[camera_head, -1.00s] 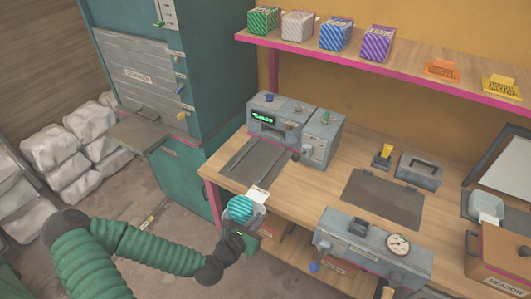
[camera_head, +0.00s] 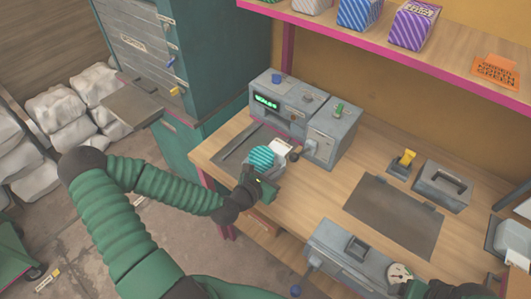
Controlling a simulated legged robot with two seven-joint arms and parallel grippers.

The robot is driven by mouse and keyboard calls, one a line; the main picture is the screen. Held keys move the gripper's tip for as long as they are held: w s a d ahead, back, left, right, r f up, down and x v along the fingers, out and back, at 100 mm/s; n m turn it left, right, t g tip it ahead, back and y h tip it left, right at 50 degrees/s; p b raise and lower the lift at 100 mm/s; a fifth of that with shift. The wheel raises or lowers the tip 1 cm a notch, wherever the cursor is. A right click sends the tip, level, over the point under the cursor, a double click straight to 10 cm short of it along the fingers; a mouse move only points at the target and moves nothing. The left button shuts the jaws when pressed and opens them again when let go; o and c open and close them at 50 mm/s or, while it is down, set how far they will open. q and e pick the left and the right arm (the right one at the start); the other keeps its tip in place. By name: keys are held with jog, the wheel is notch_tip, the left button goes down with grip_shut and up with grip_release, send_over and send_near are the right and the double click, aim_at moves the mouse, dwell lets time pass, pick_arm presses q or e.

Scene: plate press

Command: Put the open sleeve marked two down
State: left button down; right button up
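A teal-striped, rounded sleeve (camera_head: 261,158) with a white flap or card (camera_head: 281,148) at its upper right is at my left gripper (camera_head: 261,178). The gripper seems shut on its lower side. The sleeve appears over the dark plate (camera_head: 235,147) in front of the grey machine with the green display (camera_head: 266,103); I cannot tell whether it touches. No mark two is readable on it. A dark part of my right gripper (camera_head: 440,291) shows at the bottom right edge; its fingers are not clear.
A dark mat (camera_head: 394,215) lies bare mid-bench. A grey gauge unit (camera_head: 350,256) stands at the front edge. A yellow-handled stamp (camera_head: 403,164) and grey handled block (camera_head: 442,184) stand behind the mat. A shelf (camera_head: 400,48) with striped boxes overhangs the back.

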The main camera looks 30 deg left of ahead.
aim_at(247, 161)
pick_arm(q)
jog(key=shift+w+a+f+p, duration=0.1)
jog(key=shift+w+a+p, duration=0.6)
jog(key=shift+w+a, duration=0.1)
jog(key=w+a, duration=0.4)
jog(key=a, duration=0.1)
jog(key=w+a+f, duration=0.1)
jog(key=w+a, duration=0.1)
jog(key=w, duration=0.1)
jog(key=shift+a, duration=0.15)
jog(key=shift+w+a+f, duration=0.1)
jog(key=shift+w+a, duration=0.15)
jog(key=shift+a, duration=0.05)
jog(key=shift+w+f, duration=0.2)
jog(key=shift+f, duration=1.6)
jog(key=c, duration=1.6)
grip_release()
jog(key=shift+a, duration=0.1)
jog(key=shift+c, duration=0.2)
pick_arm(e)
jog(key=shift+w+d, duration=0.15)
jog(key=shift+w, duration=0.1)
pick_arm(q)
jog(key=v, duration=1.2)
jog(key=shift+p, duration=0.35)
pick_arm(e)
jog(key=shift+r, duration=0.2)
